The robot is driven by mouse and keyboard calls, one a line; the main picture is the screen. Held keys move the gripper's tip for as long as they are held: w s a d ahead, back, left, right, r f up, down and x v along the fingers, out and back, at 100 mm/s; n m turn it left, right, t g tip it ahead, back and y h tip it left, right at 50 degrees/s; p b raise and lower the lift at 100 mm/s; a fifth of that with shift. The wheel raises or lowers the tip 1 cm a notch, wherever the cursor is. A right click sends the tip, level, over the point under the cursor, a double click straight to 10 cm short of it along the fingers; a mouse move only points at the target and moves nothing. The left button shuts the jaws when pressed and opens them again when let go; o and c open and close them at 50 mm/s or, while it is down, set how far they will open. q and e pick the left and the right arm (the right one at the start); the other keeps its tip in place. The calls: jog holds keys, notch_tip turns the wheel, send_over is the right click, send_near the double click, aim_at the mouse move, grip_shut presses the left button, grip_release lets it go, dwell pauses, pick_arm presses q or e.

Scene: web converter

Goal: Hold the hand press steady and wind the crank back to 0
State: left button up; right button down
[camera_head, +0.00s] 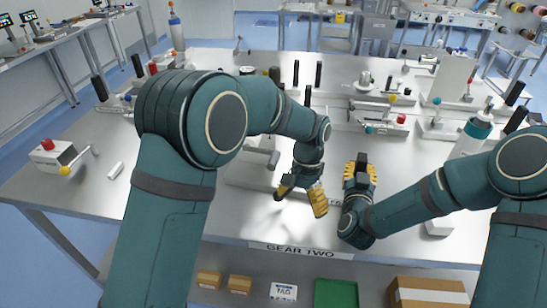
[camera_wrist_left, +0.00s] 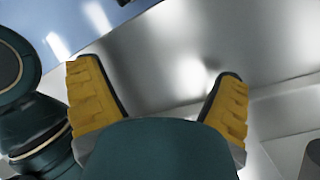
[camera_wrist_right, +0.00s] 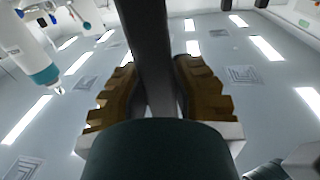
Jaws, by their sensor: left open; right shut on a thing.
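My right gripper (camera_head: 360,171) points upward above the middle of the table. It is shut on a dark bar (camera_wrist_right: 150,45), which stands between its yellow fingers in the right wrist view. I cannot tell whether this bar belongs to the hand press. My left gripper (camera_head: 300,198) points down, open and empty, to the left of the right one. In the left wrist view its fingers (camera_wrist_left: 158,78) are wide apart over bare metal. Several benches' devices have cranks, such as a white box with a red knob (camera_head: 52,155); I cannot tell which crank is meant. No scale reading is legible.
The metal table's front edge carries a "GEAR TWO" label (camera_head: 300,250). Devices with levers and knobs (camera_head: 380,122) crowd its back. A white bottle with a teal cap (camera_head: 477,128) stands at the right. Boxes (camera_head: 428,293) and a green tray (camera_head: 336,294) lie below.

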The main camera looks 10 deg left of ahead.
pick_arm(q)
jog(key=w+d+r+m+t+y, duration=0.1)
jog(key=w+r+m+t+y, duration=0.1)
jog(key=w+r+m+y, duration=0.25)
jog(key=m+t+y, duration=0.3)
jog(key=m+y, duration=0.5)
jog(key=y, duration=0.1)
send_near(275, 158)
jog(key=shift+n+h, duration=0.25)
jog(key=x, duration=1)
jog(key=shift+w+a+r, duration=0.1)
jog(key=shift+a, duration=0.25)
jog(key=c, duration=1.3)
